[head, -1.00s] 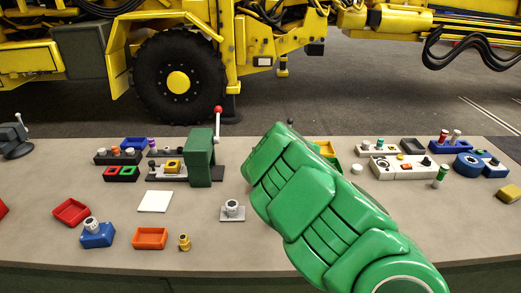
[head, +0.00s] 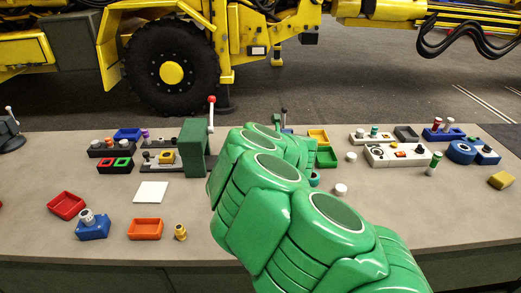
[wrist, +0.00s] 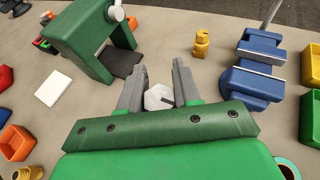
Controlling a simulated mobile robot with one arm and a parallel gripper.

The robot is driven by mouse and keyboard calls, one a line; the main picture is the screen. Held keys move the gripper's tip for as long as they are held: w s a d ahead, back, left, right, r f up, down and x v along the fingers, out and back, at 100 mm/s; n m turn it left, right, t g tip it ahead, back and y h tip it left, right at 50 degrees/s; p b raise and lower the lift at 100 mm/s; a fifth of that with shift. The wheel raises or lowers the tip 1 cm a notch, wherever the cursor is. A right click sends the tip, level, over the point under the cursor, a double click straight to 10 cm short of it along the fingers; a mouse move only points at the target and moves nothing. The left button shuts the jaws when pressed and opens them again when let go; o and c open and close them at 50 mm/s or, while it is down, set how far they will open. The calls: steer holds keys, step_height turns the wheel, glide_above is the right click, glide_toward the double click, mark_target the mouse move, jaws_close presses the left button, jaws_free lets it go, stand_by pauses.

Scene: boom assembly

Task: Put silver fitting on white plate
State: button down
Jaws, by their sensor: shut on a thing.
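The white plate (head: 151,192) lies flat and bare on the table, left of my arm; it also shows at the left of the wrist view (wrist: 53,88). My gripper (wrist: 158,88) shows in the wrist view with its two grey fingers on either side of a pale silver, hexagonal-looking piece. I take this as the silver fitting (wrist: 158,98), and my gripper is shut on it, to the right of the plate and in front of the green press. Its lower part is hidden. In the head view my green arm hides the gripper and fitting.
The green press (head: 195,150) stands behind the plate. An orange tray (head: 145,229), a brass fitting (head: 180,232), a red tray (head: 66,205) and a blue block (head: 93,229) lie around the plate's front and left. A blue vise (wrist: 255,70) and another brass fitting (wrist: 201,43) are beyond my gripper.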

steer(key=s+a+n+g+y, duration=0.25)
steer(key=s+a, duration=0.25)
steer(key=a, duration=0.7)
steer(key=s+a+r+n+g+y, duration=0.15)
steer(key=s+a+n+g, duration=0.35)
steer(key=a, duration=0.6)
steer(key=s+a+n+g+y, duration=0.15)
steer(key=s+a, duration=0.45)
steer(key=a, duration=0.6)
glide_above(146, 190)
step_height(146, 190, down, 10)
steer(key=shift+s+d+r+t+y, duration=0.2)
steer(key=shift+s+r+t+y, duration=0.1)
steer(key=shift+t+y, duration=0.15)
steer(key=shift+f, duration=0.1)
steer(key=shift+w+a+f, duration=0.2)
steer(key=shift+f, duration=1.6)
steer(key=shift+f, duration=0.1)
